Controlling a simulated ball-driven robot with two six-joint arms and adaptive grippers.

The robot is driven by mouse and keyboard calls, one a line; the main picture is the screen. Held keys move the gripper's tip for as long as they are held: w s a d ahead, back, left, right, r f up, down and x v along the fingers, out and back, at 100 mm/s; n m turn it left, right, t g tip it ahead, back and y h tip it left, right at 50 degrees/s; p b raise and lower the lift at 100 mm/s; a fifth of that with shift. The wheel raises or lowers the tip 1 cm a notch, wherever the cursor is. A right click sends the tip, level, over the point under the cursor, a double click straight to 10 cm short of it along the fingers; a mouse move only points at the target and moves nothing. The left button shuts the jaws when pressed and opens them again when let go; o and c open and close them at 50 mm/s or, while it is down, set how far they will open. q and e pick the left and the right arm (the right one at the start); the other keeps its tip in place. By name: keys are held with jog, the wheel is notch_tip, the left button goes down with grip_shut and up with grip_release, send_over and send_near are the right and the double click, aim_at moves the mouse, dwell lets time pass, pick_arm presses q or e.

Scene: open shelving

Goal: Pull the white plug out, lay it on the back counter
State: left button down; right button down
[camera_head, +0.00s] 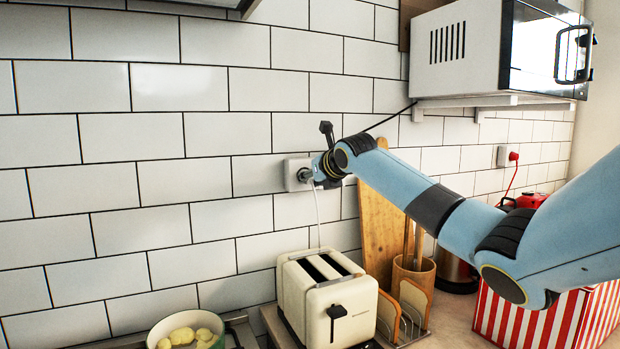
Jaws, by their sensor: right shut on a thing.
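The white outlet plate (291,173) is on the tiled wall, left of centre. My right gripper (305,175) is at its face, shut on the white plug, which the dark fingers mostly hide. A white cord (316,208) hangs from there down behind the cream toaster (325,300). I cannot tell whether the plug is still seated in the outlet. The back counter (455,312) shows at the lower right of the toaster. My left gripper is out of view.
A microwave (445,55) on a shelf has a black cord running down behind my wrist. A red plug (513,156) sits in another outlet.

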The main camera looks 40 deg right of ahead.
jog(key=shift+s+a+p, duration=0.3)
jog(key=shift+s+p, duration=0.4)
jog(key=shift+s, duration=0.2)
jog(key=shift+s+a+p, duration=0.25)
jog(key=shift+s+p, duration=0.45)
jog(key=shift+s, duration=0.2)
jog(key=shift+s+a+p, duration=0.3)
jog(key=shift+s+p, duration=0.4)
jog(key=shift+s, duration=0.2)
jog(key=shift+w, duration=0.1)
jog(key=w+b, duration=0.1)
jog(key=w, duration=0.1)
jog(key=w+d+b, duration=0.1)
jog(key=w+b, duration=0.1)
jog(key=shift+d+f, duration=0.15)
jog(key=shift+r+b, duration=0.3)
jog(key=shift+b, duration=0.1)
jog(key=shift+r, duration=0.1)
